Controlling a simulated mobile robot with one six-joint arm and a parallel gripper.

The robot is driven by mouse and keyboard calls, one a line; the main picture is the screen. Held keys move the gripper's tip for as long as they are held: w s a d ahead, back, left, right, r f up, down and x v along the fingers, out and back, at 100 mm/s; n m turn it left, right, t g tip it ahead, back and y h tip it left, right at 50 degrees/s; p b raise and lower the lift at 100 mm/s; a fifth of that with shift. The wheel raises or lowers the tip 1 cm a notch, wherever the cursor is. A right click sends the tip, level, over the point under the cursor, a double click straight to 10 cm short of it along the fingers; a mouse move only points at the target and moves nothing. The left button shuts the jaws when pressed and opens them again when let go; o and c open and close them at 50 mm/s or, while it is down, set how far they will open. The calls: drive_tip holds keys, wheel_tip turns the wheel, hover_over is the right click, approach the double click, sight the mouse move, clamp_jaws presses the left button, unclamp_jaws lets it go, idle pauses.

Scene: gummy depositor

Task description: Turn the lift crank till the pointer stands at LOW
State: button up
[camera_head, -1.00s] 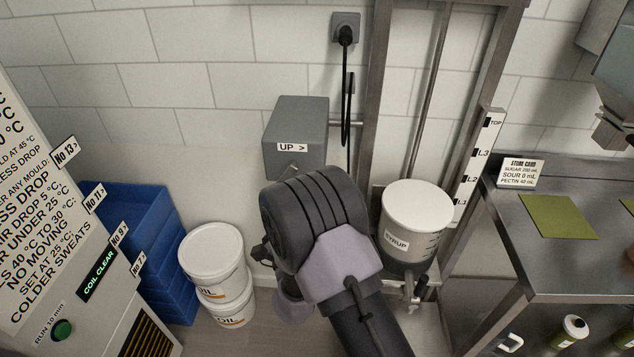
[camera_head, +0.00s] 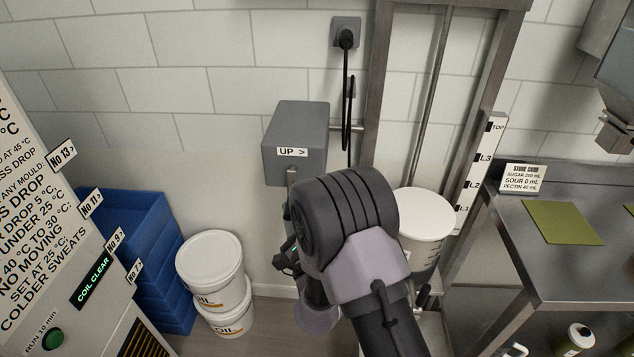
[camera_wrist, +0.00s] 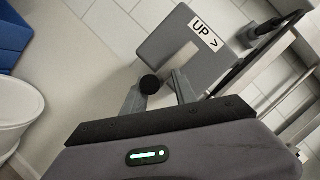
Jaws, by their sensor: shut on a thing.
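The lift's grey gearbox (camera_head: 295,140), labelled "UP >", is on the wall. Its crank arm (camera_head: 291,178) hangs below it, the lower part hidden behind my arm. In the wrist view, my gripper (camera_wrist: 156,92) has its fingers on either side of the crank's round black handle (camera_wrist: 150,84) and is shut on it. The head view hides the fingertips. The white-lidded syrup bucket (camera_head: 425,214) stands in the lift frame, partly behind my arm. The scale (camera_head: 480,175) shows TOP, L3, L2 and L1. I cannot make out the pointer or a LOW mark.
White buckets (camera_head: 211,262) are stacked on the floor left of my arm, beside blue crates (camera_head: 140,225). A steel table (camera_head: 585,270) is on the right. A black cable (camera_head: 346,95) hangs beside the gearbox.

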drive_tip(key=shift+o, duration=0.8)
drive_tip(key=shift+w+d+r, duration=0.1)
drive_tip(key=shift+d+r, duration=0.35)
drive_tip(key=shift+d, duration=0.35)
drive_tip(key=shift+d+r, duration=0.15)
drive_tip(key=shift+d, duration=0.15)
drive_tip(key=shift+c, duration=1)
clamp_jaws()
drive_tip(key=shift+s+d+r, duration=0.2)
drive_tip(key=shift+d+r, duration=0.25)
drive_tip(key=shift+d, duration=0.2)
drive_tip(key=shift+s+d+r, duration=0.2)
drive_tip(key=shift+d+r, duration=0.25)
drive_tip(key=shift+d, duration=0.15)
